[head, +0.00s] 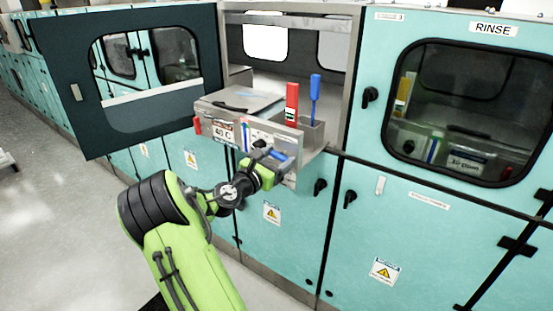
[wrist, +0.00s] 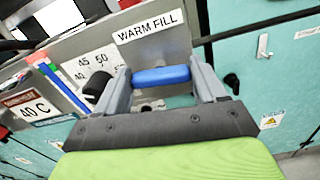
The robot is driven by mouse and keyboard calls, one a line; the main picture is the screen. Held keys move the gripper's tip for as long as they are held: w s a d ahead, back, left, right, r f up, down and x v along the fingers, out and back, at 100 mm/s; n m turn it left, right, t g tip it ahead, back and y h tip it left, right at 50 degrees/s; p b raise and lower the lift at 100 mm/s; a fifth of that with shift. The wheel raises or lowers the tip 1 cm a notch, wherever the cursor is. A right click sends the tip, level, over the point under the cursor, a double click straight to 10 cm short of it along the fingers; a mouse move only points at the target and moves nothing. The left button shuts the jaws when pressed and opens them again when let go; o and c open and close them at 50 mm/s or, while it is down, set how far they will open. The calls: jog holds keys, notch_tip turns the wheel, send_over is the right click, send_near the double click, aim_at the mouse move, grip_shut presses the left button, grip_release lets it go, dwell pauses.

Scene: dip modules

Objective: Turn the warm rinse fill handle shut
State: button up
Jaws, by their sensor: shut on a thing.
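The warm rinse fill handle is a blue bar (wrist: 161,75) under the "WARM FILL" label (wrist: 150,25) on the grey front panel of the open module. It also shows as a small blue piece in the head view (head: 280,156), partly hidden by my gripper. My gripper (wrist: 163,84) is shut on the handle, one grey finger at each end of the bar. In the wrist view the bar lies nearly level across the picture. In the head view my gripper (head: 266,160) is against the panel's front, low on its right side.
The dark module door (head: 150,120) stands open at the left. A red tool (head: 292,103) and a blue tool (head: 314,98) stand upright behind the panel. A black knob (wrist: 97,84) is left of the handle. The "RINSE" module window (head: 465,110) is closed at right.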

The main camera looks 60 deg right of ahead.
jog(key=m, duration=0.4)
jog(key=shift+s+b, duration=0.1)
jog(key=shift+b, duration=0.3)
jog(key=m+b, duration=0.1)
jog(key=m, duration=0.3)
jog(key=shift+f+b, duration=0.15)
jog(key=shift+b, duration=0.15)
jog(key=m+b, duration=0.2)
jog(key=m, duration=0.1)
jog(key=shift+f+m, duration=0.1)
jog(key=shift+m, duration=0.2)
jog(key=shift+m+b, duration=1.55)
jog(key=shift+m, duration=0.75)
jog(key=o, duration=1)
jog(key=shift+o, duration=0.2)
jog(key=w+a, duration=0.2)
jog(key=a, duration=1.3)
jog(key=shift+w+a+p, duration=0.15)
jog(key=shift+a+p, duration=0.2)
jog(key=shift+p, duration=0.05)
